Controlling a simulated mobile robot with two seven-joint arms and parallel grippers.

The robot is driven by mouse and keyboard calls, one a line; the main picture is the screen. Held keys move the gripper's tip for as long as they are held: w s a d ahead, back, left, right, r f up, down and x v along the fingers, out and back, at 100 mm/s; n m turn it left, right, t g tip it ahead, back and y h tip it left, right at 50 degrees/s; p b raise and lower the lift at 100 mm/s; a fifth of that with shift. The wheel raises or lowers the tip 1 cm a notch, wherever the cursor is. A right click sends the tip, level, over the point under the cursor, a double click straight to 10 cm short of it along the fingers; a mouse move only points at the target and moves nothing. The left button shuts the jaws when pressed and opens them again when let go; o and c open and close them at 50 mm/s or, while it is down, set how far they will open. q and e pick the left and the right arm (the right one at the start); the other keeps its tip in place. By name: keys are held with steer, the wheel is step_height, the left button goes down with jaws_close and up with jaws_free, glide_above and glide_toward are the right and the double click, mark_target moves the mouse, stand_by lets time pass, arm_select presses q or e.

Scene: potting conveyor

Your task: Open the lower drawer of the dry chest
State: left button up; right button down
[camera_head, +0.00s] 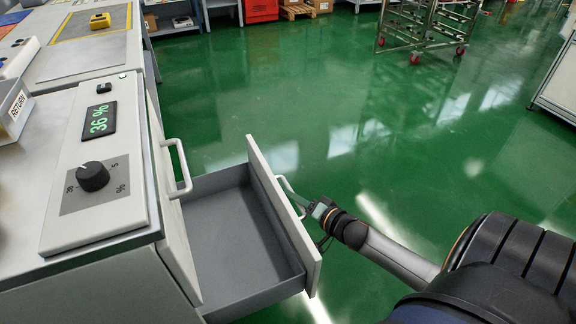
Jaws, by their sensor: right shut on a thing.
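The dry chest (99,163) stands at the left, with a digital readout (99,119) and a black knob (93,176) on its top panel. Its lower drawer (236,239) is pulled well out to the right and looks empty, with a grey inside. The upper front with its white handle (181,167) is closed. My right gripper (304,207) is shut on the lower drawer's handle (288,190), on the outer side of the drawer front. The fingertips are small and partly hidden by the drawer front. My left gripper is not in view.
Green floor (330,110) lies open beyond the drawer. A wheeled metal rack (428,28) stands at the back. A white cabinet (556,80) stands at the right edge. A bin marked RETURN (13,108) sits at the left edge.

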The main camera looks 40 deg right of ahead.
steer(key=c, duration=0.8)
jaws_free()
steer(key=shift+c, duration=0.2)
arm_select(q)
steer(key=p, duration=0.1)
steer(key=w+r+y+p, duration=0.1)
steer(key=p, duration=0.1)
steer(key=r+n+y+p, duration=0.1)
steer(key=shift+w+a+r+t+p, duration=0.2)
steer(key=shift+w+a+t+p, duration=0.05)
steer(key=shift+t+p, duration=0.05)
arm_select(e)
steer(key=v, duration=1.2)
steer(key=shift+s, duration=0.25)
